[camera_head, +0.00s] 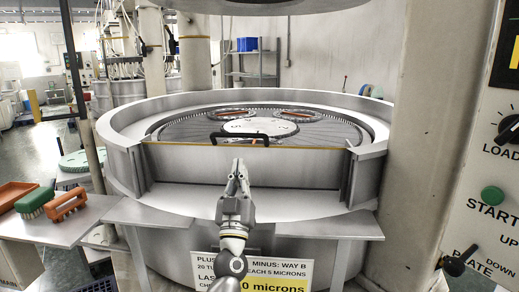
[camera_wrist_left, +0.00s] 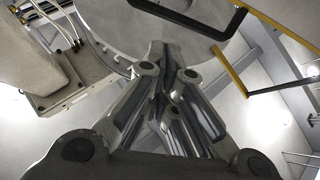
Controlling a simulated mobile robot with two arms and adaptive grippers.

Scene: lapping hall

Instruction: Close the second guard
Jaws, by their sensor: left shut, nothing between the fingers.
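The front guard (camera_head: 240,168) is a pale panel with a thin yellow edge along its top, set in the opening of the round lapping machine between two dark side posts. A black bar handle (camera_head: 240,137) shows at that yellow edge, and in the left wrist view the handle (camera_wrist_left: 220,28) is at the top, with yellow edging (camera_wrist_left: 229,70) beside it. My left gripper (camera_head: 237,166) is in front of the panel, just below the handle, with its fingers pointing up. It is shut and empty; I cannot tell whether its tips touch the panel. My right gripper is out of view.
The round plate with its rings (camera_head: 260,127) lies behind the guard. A grey ledge (camera_head: 310,229) runs in front. Green and orange brushes (camera_head: 36,203) lie on a side table at left. A control panel (camera_head: 490,200) with a green button stands close at right.

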